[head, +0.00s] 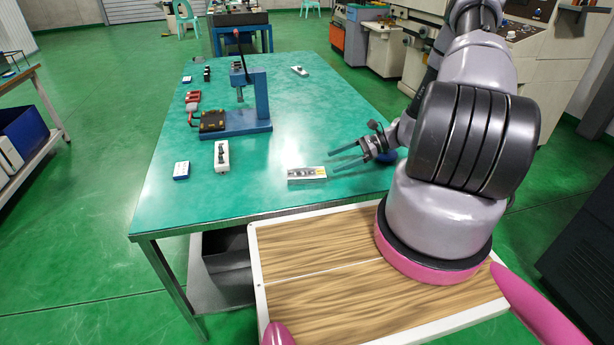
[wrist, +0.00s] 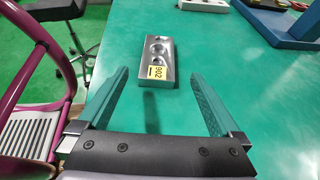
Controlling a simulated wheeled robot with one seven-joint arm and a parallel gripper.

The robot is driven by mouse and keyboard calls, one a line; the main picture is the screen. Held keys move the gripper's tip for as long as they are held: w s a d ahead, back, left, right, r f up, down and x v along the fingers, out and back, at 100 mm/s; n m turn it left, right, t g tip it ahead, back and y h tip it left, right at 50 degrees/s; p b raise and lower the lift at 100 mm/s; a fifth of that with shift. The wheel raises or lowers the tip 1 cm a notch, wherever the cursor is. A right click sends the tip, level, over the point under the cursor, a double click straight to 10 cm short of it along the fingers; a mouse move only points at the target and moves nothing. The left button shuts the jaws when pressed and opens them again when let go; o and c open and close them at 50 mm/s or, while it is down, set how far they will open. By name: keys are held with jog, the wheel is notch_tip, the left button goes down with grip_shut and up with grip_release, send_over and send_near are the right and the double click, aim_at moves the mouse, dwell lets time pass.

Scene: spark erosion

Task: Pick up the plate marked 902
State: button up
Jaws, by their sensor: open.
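The plate marked 902 (wrist: 154,61) is a small silver metal block with round holes and a yellow label reading 902. It lies flat on the green table, and in the head view the plate (head: 307,174) is near the table's front edge. My gripper (wrist: 163,88) is open and empty. In the wrist view the plate lies beyond and between the two fingers, not touching them. In the head view my gripper (head: 333,160) is just right of the plate and above the table.
The green table (head: 260,190) has free room around the plate. A white switch box (head: 221,155) and a small white-and-blue box (head: 181,170) lie to its left. A blue press (head: 262,100) stands behind. A stool (wrist: 60,10) shows beside the table in the wrist view.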

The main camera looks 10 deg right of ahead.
send_near(298, 176)
jog(key=shift+a+f, duration=0.35)
jog(key=shift+a, duration=0.1)
jog(key=shift+x, duration=2.7)
jog(key=shift+r, duration=0.15)
grip_shut()
